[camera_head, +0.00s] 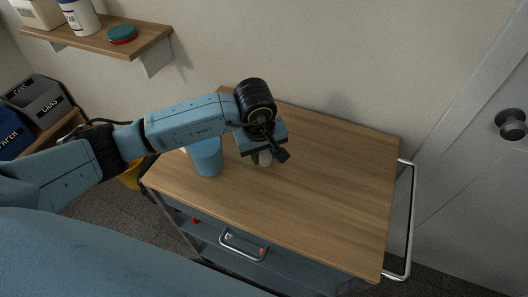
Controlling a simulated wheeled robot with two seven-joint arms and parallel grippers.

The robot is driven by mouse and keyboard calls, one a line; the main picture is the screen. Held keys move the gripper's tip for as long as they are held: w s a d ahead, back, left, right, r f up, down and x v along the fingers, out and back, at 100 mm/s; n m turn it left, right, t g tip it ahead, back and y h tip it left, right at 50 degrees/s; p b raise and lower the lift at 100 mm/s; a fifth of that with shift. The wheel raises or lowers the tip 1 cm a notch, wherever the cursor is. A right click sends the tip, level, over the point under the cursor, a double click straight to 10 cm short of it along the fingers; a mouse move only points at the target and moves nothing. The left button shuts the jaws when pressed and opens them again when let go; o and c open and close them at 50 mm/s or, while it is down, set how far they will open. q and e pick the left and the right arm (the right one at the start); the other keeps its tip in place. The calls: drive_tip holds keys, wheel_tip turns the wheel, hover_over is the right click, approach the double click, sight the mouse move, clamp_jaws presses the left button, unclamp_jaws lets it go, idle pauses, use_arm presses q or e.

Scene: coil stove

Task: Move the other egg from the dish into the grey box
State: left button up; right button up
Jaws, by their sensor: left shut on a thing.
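My left gripper (264,156) is over the wooden top of a cart, pointing down. It is shut on a small pale rounded thing (264,159), which looks like an egg, mostly hidden by the fingers. I cannot tell whether it touches the cart top. No dish can be made out for certain. A grey box (47,104) with a "CANS" label stands at the far left, behind a blue box. My right gripper is not in view.
A blue cup (208,159) stands on the cart top (330,180), just left of my gripper. The right of the top is clear. A wall shelf (95,44) holds containers and a teal-and-red round thing (122,34). A blue "PAPER" box (12,135) is at the left edge.

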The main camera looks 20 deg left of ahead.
use_arm(q)
drive_tip(key=shift+f, duration=0.1)
drive_tip(key=o, duration=1.1)
drive_tip(key=shift+c, duration=0.2)
